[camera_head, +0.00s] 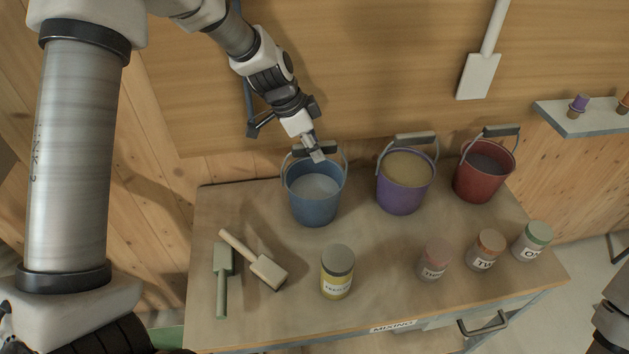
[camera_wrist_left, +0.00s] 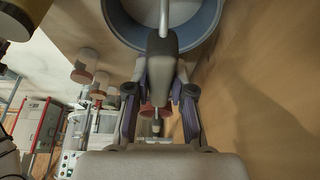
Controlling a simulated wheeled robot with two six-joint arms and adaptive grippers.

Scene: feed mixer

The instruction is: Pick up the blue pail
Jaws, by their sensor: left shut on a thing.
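The blue pail (camera_head: 313,206) stands upright at the back left of the table (camera_head: 385,290), with a pale fill inside. Its handle is raised, with a dark grip on top. My left gripper (camera_head: 316,152) reaches down from above and is shut on this grip. In the left wrist view my left gripper's fingers (camera_wrist_left: 160,100) lie on both sides of the handle grip (camera_wrist_left: 160,62), and the pail's blue rim (camera_wrist_left: 208,28) shows beyond. I see no clear gap under the pail. My right gripper is not in view.
A purple pail (camera_head: 403,196) and a red pail (camera_head: 479,182) stand to the right. Several labelled jars stand at the right. The wooden wall (camera_head: 390,70) is close behind.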

